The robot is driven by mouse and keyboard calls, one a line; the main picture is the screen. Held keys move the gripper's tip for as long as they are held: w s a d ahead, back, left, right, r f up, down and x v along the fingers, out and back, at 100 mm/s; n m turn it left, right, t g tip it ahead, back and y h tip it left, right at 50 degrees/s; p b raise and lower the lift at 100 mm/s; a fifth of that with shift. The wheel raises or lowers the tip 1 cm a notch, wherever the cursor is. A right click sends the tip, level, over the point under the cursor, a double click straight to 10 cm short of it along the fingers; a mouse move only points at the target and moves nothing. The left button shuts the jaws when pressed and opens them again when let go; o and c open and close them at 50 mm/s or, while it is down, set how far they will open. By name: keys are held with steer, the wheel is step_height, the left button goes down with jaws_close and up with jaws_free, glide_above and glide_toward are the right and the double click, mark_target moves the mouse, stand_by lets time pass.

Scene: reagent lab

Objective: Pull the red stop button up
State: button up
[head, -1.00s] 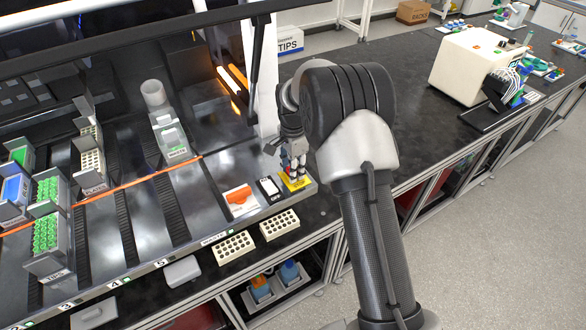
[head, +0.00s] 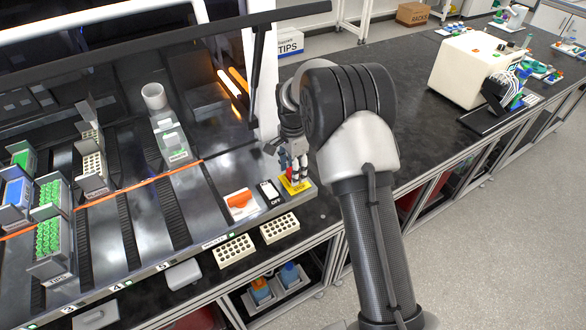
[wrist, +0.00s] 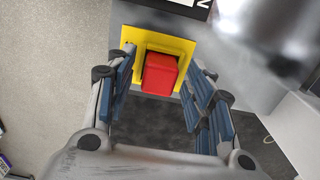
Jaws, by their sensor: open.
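The red stop button (wrist: 160,74) sits on a yellow plate (wrist: 131,37) on the front corner of the machine's deck. My gripper (wrist: 160,85) is open in the wrist view, with one finger on each side of the red button and a gap to each. In the head view my gripper (head: 292,170) points down over the yellow plate (head: 297,188). There the button is mostly hidden by the fingers, with a little red showing between them. I cannot tell from these views whether the fingertips reach down beside the button.
Left of the yellow plate are a black-and-white switch marked OFF (head: 269,191) and an orange switch (head: 240,199). Two cream racks (head: 234,249) lie on the bench in front. A dark frame post (head: 257,70) rises close behind my gripper. The bench to the right is clear nearby.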

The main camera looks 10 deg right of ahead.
step_height(320, 180, up, 12)
stand_by(0.6)
stand_by(0.4)
